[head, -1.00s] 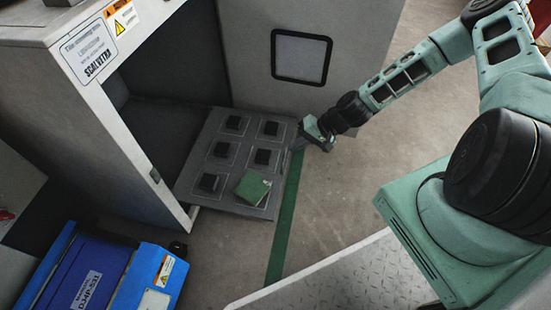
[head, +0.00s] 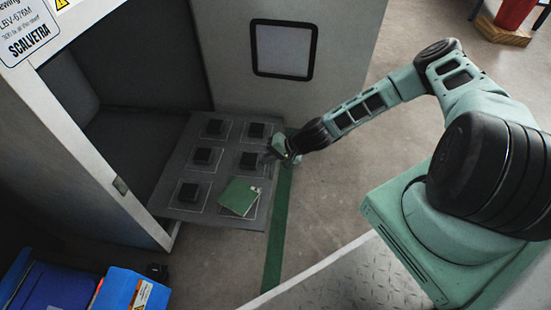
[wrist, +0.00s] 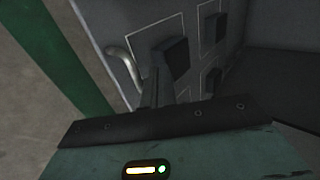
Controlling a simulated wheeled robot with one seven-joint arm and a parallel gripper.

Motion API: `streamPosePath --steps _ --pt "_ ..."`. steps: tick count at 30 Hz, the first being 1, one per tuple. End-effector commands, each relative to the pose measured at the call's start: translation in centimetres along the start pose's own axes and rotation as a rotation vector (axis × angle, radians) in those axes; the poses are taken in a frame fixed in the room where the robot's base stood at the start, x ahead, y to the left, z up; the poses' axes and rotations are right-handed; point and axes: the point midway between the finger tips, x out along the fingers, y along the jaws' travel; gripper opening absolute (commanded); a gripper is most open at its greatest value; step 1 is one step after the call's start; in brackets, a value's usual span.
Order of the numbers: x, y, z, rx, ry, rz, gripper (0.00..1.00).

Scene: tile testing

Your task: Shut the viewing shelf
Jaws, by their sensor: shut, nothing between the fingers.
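The viewing shelf (head: 228,160) is a flat grey panel, pulled out of the open bay of a pale cabinet (head: 95,135). Several black blocks (head: 203,156) stand in outlined squares on it. My gripper (head: 275,150) is shut and empty at the shelf's outer edge. In the wrist view, its dark fingers (wrist: 155,90) are beside a pale curved handle (wrist: 122,68) on the shelf edge. I cannot tell whether they touch it.
A cabinet door (head: 235,85) with a dark-framed window stands open behind the shelf. A green floor stripe (head: 277,225) runs along the shelf's outer side. A blue machine (head: 125,292) is at lower left. Bare floor (head: 330,195) lies to the right of the stripe.

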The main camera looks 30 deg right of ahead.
Motion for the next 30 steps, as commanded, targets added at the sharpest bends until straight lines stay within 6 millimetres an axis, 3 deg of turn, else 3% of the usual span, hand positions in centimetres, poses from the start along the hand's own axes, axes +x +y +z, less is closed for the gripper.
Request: streamPosePath --steps 19,26,30 --pt "1.3 -0.6 0.1 -0.001 -0.002 -0.001 0.00" --pt "3.8 -3.0 0.2 -0.005 -0.004 -0.001 0.00" --pt "6.4 -5.3 0.2 -0.006 -0.004 -0.001 0.00"
